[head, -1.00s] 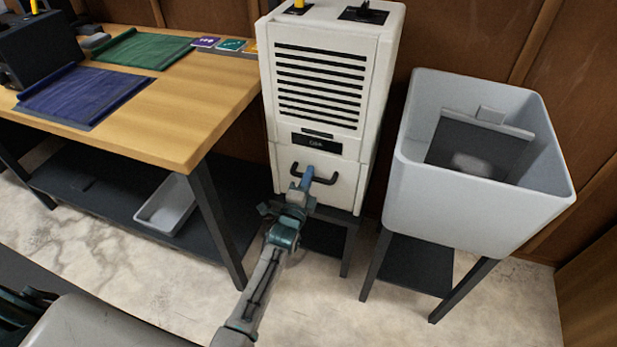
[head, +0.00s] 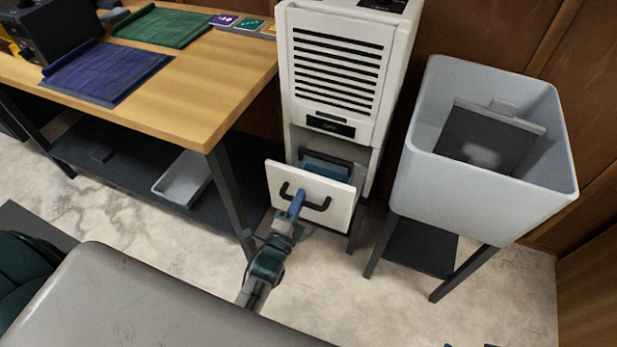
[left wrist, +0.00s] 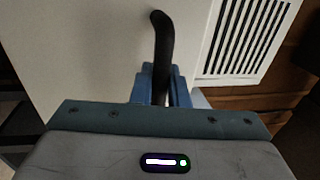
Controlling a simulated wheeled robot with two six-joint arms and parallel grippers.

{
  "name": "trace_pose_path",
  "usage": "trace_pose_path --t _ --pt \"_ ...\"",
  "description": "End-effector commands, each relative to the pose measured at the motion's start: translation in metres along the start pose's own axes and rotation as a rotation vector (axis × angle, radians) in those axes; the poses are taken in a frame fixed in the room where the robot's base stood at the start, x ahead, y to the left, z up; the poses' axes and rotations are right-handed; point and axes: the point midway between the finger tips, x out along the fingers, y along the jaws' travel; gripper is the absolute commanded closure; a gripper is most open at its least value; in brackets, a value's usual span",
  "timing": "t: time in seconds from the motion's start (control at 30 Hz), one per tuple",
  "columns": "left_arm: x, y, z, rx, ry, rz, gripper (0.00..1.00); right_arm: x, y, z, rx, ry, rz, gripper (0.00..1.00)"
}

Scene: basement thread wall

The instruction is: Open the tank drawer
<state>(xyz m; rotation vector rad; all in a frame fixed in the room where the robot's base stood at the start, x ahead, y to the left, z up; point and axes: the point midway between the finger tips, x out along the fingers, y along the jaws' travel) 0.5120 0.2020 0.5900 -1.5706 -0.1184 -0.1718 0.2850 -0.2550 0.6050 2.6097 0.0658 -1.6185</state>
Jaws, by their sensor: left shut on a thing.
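The white dehumidifier (head: 340,65) stands in the middle of the head view. Its tank drawer (head: 330,199) is pulled out from the lower part, with a gap between its white front and the body. A blue tank part (head: 326,168) shows in the gap. My left gripper (head: 297,201) is shut on the black drawer handle (head: 318,207). In the left wrist view the blue fingers (left wrist: 163,88) close around the dark handle bar (left wrist: 161,38). My right gripper is not in view.
A wooden bench (head: 190,97) with a blue mat (head: 108,73) and a green mat (head: 165,27) stands at left. A white tray (head: 183,178) sits on its lower shelf. A grey sink (head: 480,180) stands at right. Pale floor lies in front of the drawer.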

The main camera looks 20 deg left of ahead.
Motion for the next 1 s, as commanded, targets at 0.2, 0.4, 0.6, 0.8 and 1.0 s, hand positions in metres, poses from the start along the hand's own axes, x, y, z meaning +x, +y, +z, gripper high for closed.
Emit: trace_pose_path --t 0.2,0.4,0.6,0.8,1.0 --pt "-0.037 -0.007 0.000 -0.001 0.000 0.002 1.00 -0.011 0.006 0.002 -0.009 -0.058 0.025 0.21" --pt "-0.052 -0.009 0.000 -0.001 0.000 0.001 1.00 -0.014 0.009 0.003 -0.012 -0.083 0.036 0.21" --pt "-0.056 -0.010 0.000 -0.001 0.000 0.000 1.00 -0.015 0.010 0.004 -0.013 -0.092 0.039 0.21" --pt "-0.056 -0.010 0.000 -0.001 0.000 0.000 1.00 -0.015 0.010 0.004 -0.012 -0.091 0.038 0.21" --pt "-0.056 -0.010 0.000 0.000 0.000 0.000 0.67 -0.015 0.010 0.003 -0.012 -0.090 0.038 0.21"
